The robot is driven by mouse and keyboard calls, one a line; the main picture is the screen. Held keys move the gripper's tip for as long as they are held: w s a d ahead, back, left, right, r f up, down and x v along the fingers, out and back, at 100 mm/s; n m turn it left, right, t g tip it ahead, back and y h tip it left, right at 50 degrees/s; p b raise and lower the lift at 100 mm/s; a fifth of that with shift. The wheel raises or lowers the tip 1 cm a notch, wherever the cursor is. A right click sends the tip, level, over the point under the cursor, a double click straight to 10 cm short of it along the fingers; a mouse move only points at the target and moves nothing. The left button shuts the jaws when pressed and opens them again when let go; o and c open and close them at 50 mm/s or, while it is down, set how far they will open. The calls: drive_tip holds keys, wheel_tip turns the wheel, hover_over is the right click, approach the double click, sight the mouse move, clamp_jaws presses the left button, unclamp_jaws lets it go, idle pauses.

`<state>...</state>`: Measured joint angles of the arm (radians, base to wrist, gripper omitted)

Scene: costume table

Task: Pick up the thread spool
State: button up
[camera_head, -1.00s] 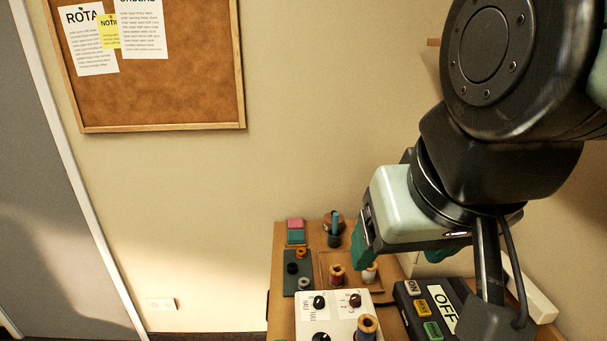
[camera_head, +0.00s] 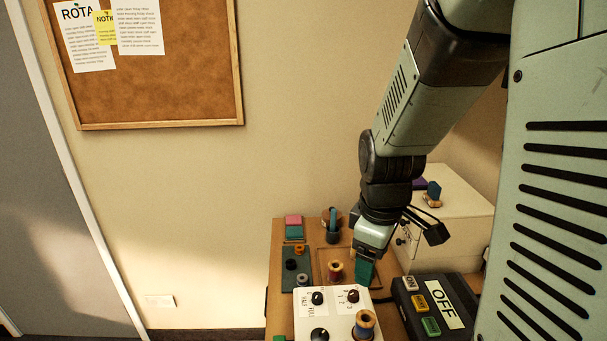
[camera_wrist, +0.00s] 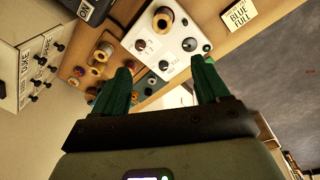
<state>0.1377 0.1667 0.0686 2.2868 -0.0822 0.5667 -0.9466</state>
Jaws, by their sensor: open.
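Several thread spools are in view, and I cannot tell which one is meant. A red spool with wooden ends (camera_head: 335,270) stands on the wooden tray (camera_head: 322,256). A blue spool with a wooden top (camera_head: 365,323) stands on the white knobbed box; it also shows in the wrist view (camera_wrist: 162,19). Two more spools, one at the tray (camera_wrist: 104,51) and one beside it (camera_wrist: 98,70), show in the wrist view. My gripper (camera_head: 363,272) is just right of the red spool in the head view. Its green fingers are open and empty in the wrist view (camera_wrist: 165,80).
The white knobbed box (camera_head: 339,297) is at the table front. A black box with ON and OFF labels (camera_head: 433,303) stands to its right. A pale box (camera_head: 455,225) stands behind. A dark green board (camera_head: 295,268) with small round pieces is left of the tray.

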sight(365, 324)
drive_tip(key=f+n, duration=0.1)
drive_tip(key=f, duration=0.4)
drive_tip(key=w+d+f+n+g, duration=0.1)
drive_tip(key=f, duration=0.4)
drive_tip(key=f+n, duration=0.1)
drive_tip(key=f, duration=0.4)
drive_tip(key=shift+w+d+f+n, duration=0.15)
drive_tip(key=shift+w+f+n, duration=0.15)
drive_tip(key=shift+w+n, duration=0.1)
drive_tip(key=shift+s+f, duration=0.15)
drive_tip(key=shift+f, duration=1.25)
drive_tip(key=shift+s+f, duration=0.15)
drive_tip(key=shift+f, duration=1.2)
drive_tip(key=c, duration=1.1)
drive_tip(key=shift+r, duration=0.1)
drive_tip(key=shift+c, duration=0.2)
